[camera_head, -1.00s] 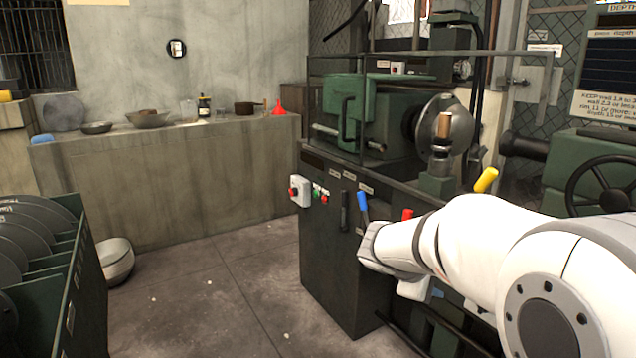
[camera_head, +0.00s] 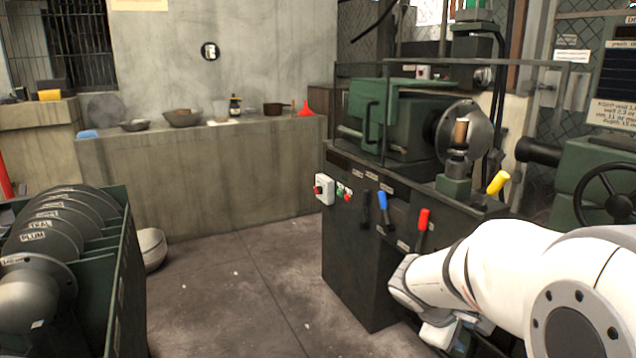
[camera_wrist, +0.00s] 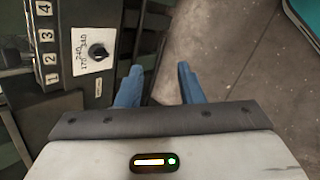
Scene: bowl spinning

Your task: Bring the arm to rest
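My white arm reaches in from the right in the head view, in front of the green and black spinning lathe (camera_head: 355,250). My gripper shows in the wrist view with two blue fingers (camera_wrist: 160,85) spread apart and nothing between them. Beyond the fingers are the grey floor (camera_wrist: 215,50) and a dark machine panel with numbered labels and a black knob (camera_wrist: 97,52). In the head view the arm's end is low beside the lathe front, and the fingertips are hard to make out there.
The lathe front carries blue (camera_head: 384,207), red (camera_head: 423,219) and yellow (camera_head: 498,183) handled levers close to my arm. A green rack (camera_head: 120,290) of labelled discs stands at the left. A concrete counter (camera_head: 210,185) with bowls runs along the back. Floor between is open.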

